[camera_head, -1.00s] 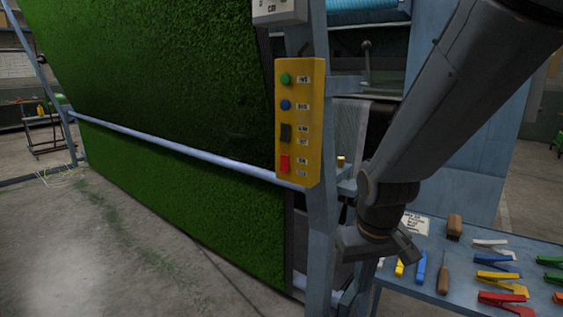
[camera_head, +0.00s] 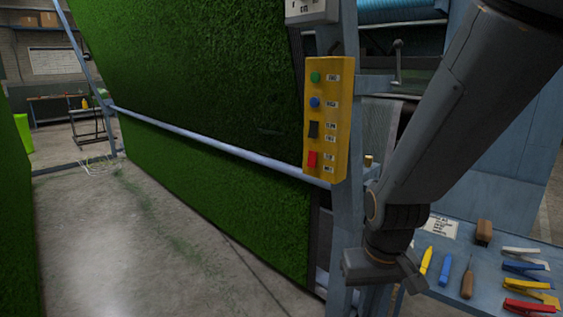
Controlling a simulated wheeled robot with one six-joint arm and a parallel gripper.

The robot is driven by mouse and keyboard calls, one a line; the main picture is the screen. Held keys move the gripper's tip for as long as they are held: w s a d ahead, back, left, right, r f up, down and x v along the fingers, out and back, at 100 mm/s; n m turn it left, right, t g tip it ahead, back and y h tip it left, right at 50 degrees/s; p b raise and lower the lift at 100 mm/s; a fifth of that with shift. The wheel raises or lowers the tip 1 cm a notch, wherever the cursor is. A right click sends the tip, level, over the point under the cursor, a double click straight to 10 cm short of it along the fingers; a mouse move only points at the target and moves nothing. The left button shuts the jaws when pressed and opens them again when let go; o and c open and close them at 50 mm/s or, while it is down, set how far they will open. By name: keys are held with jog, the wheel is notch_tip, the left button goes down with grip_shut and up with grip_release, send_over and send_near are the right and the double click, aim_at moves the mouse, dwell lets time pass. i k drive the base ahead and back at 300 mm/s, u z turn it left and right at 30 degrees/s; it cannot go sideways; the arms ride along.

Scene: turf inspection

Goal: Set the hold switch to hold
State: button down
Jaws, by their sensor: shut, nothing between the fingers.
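The yellow control box (camera_head: 343,120) is fixed to the blue-grey upright post of the turf frame.
A blue bench (camera_head: 452,294) with clips and hand tools stands at the lower right, close to my gripper. A tall turf sheet (camera_head: 200,70) hangs left of the post behind a pale rail (camera_head: 215,143). More turf (camera_head: 18,220) stands at the left edge.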

aim_at(312, 155)
jog(key=u, duration=0.2)
jog(key=i, duration=0.4)
jog(key=z, duration=1)
